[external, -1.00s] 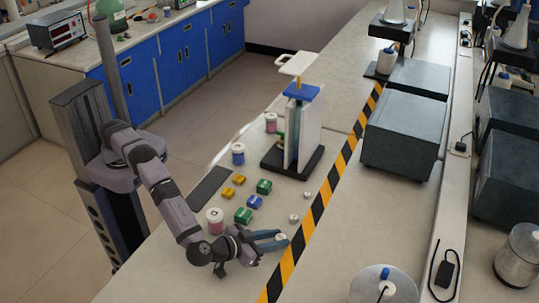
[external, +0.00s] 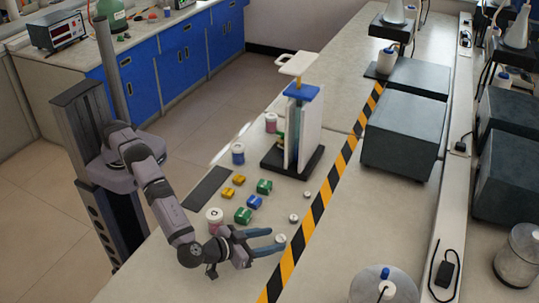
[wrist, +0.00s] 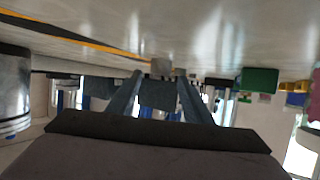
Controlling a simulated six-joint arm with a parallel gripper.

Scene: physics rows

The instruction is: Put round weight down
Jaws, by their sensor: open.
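The round weight (external: 280,238), a small silver cylinder, stands on the bench close to the striped tape. My gripper (external: 276,240) is open, with its two blue-grey fingers spread and their tips close to the weight. In the wrist view the bench is at the top, and the weight (wrist: 161,68) shows between and just beyond the fingertips of my gripper (wrist: 160,78). I cannot tell exactly how far the weight is from the fingers, but neither finger appears closed on it.
Two similar small weights (external: 293,218) (external: 306,194) stand farther back. Green (external: 243,215), blue (external: 254,201) and yellow blocks (external: 226,193) and a pink jar (external: 215,214) are left of them. Black-yellow tape (external: 318,206) runs along the right. A dark-based stand (external: 279,163) is behind.

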